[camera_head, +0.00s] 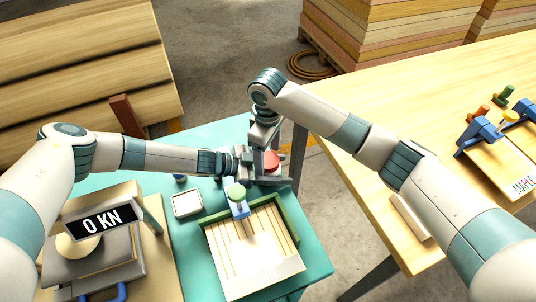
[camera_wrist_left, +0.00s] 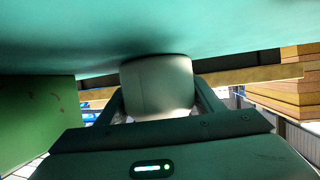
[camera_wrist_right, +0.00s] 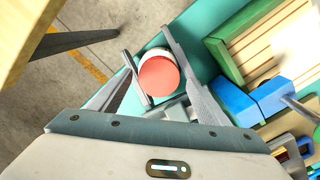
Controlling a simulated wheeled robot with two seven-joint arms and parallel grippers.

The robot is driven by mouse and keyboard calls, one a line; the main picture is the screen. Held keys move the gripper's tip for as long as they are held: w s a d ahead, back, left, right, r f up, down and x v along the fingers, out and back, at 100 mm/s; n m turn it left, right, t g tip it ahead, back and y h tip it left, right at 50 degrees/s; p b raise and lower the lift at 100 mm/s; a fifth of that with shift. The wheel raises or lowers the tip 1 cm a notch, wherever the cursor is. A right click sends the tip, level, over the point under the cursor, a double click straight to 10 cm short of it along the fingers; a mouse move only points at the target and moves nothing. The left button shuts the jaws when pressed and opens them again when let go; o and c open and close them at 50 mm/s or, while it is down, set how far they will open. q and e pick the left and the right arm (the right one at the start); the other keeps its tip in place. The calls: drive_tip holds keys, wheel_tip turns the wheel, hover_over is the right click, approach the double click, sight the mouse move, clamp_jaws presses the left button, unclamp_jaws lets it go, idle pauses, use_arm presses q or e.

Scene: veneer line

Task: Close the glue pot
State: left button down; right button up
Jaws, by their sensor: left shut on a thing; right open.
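The glue pot is a white cylinder with a red lid on top, at the back right of the teal table. In the head view only the red lid (camera_head: 271,161) shows clearly. My left gripper (camera_head: 260,172) is shut on the white pot (camera_wrist_left: 158,90) from the side. My right gripper (camera_wrist_right: 148,48) is open above the pot, its fingers on either side of the red lid (camera_wrist_right: 158,78). A white rim shows beyond the lid in the right wrist view. I cannot tell how firmly the lid is seated.
A green-edged tray with wood strips (camera_head: 291,215) and a blue clamp (camera_head: 238,207) stand just in front of the pot. A small white dish (camera_head: 187,204) lies to the left. A press with a "0 KN" display (camera_head: 103,219) is further left. A wooden table (camera_head: 350,108) is right.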

drive_tip(key=shift+r, duration=1.85)
drive_tip(key=shift+w, duration=0.1)
drive_tip(key=shift+c, duration=1.3)
drive_tip(key=n, duration=0.2)
drive_tip(key=r+n, duration=0.1)
drive_tip(key=n, duration=0.3)
drive_tip(key=shift+r+n, duration=0.4)
drive_tip(key=n, duration=0.2)
drive_tip(key=r+n, duration=0.1)
drive_tip(key=n, duration=0.1)
drive_tip(key=shift+r, duration=0.1)
drive_tip(key=n, duration=0.3)
drive_tip(key=shift+r, duration=0.35)
drive_tip(key=shift+f, duration=0.15)
drive_tip(key=shift+f, duration=3.9)
